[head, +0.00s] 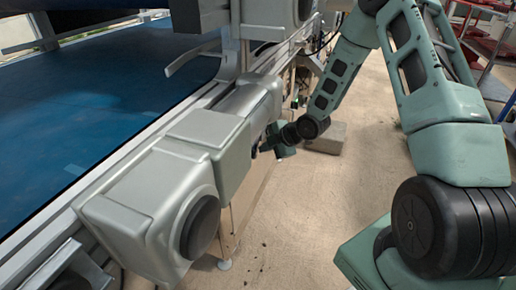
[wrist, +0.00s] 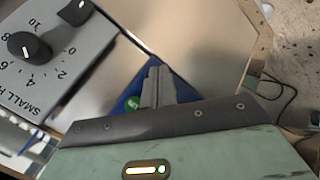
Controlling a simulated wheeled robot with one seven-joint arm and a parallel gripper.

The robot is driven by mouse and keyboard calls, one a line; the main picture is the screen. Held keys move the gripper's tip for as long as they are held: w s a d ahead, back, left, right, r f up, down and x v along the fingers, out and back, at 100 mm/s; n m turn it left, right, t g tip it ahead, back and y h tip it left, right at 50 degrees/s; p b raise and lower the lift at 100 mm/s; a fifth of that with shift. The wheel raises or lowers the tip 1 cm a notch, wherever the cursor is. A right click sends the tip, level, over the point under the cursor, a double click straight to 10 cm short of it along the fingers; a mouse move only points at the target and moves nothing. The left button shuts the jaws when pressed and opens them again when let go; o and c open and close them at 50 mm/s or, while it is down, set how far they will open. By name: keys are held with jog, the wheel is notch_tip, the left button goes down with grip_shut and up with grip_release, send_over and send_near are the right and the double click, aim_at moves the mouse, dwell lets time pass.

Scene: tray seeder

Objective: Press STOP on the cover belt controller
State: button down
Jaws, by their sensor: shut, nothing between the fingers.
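In the wrist view a small blue box (wrist: 128,92) with a green button (wrist: 131,104) sits against the pale machine side. My gripper (wrist: 157,72) is shut and empty in front of it and hides much of it. No STOP button or cover belt label can be made out. In the head view my gripper (head: 258,152) is at the machine's side, just right of a grey housing, with its tips partly hidden. I cannot tell whether the fingers touch the box.
A grey panel (wrist: 62,62) with black knobs, a number scale and partial lettering "SMALL H" is at upper left in the wrist view. The grey motor housing (head: 150,190) and blue belt (head: 90,100) fill the head view's left. Concrete floor (head: 320,220) lies open to the right.

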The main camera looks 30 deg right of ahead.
dwell(0.5)
jog(key=shift+s+d, duration=0.45)
jog(key=shift+s, duration=0.1)
jog(key=shift+s+d+p, duration=0.35)
jog(key=shift+s+d, duration=0.4)
jog(key=shift+s, duration=0.25)
jog(key=shift+s+d+p, duration=0.3)
jog(key=shift+s+d, duration=0.45)
jog(key=shift+s, duration=0.2)
